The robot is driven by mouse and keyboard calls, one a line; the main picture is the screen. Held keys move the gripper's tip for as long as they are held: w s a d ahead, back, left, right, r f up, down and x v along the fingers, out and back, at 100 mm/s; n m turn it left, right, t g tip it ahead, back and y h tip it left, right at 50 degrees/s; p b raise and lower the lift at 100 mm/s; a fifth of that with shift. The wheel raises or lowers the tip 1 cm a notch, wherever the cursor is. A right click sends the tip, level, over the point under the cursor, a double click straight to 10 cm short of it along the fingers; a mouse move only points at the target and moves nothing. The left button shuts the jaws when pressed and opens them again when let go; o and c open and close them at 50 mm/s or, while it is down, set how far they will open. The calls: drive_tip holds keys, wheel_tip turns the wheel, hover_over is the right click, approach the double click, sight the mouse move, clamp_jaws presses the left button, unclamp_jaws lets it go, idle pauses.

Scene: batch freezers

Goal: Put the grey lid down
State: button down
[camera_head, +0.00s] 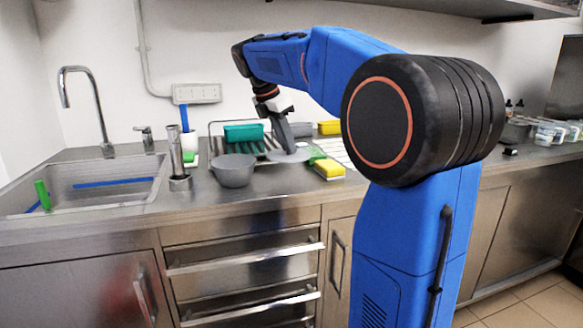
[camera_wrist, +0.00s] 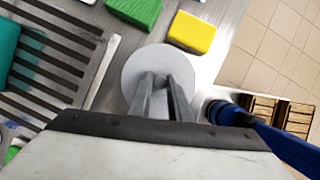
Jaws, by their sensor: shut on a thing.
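The grey lid (camera_head: 296,156) is a flat round disc under my gripper (camera_head: 285,146), just right of a grey pot (camera_head: 233,172) on the counter. In the wrist view the lid (camera_wrist: 142,66) lies beneath the fingers (camera_wrist: 162,84), which are shut on it near its middle. The fingers hide the part they grip. The lid looks roughly level and low over the counter, beside the drying rack. I cannot tell whether it touches the surface.
A slatted drying rack (camera_wrist: 50,62) with a teal container (camera_head: 243,133) is behind and left. A green sponge (camera_wrist: 134,10) and a yellow sponge (camera_wrist: 193,32) lie close by the lid. The sink (camera_head: 100,182) is far left. The counter's front edge is near.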

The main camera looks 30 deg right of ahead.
sight(284, 155)
drive_tip(key=shift+f, duration=3.2)
drive_tip(key=shift+f, duration=0.15)
drive_tip(key=c, duration=1.6)
unclamp_jaws()
drive_tip(key=shift+c, duration=0.2)
drive_tip(key=v, duration=1.2)
drive_tip(key=s+a+f+m+t+y, duration=0.1)
drive_tip(key=s+a+f+m, duration=0.2)
drive_tip(key=s+f+m, duration=0.3)
drive_tip(key=s+a+f+m+t+y, duration=0.2)
drive_tip(key=s+a+f+m, duration=0.2)
drive_tip(key=s+f, duration=0.9)
drive_tip(key=s+a+f+m+t+y, duration=0.1)
drive_tip(key=s+a+f+m, duration=0.2)
drive_tip(key=s+f+m, duration=0.5)
wheel_tip(284, 155, down, 2)
drive_tip(key=s, duration=0.3)
drive_tip(key=shift+a+t+y, duration=0.3)
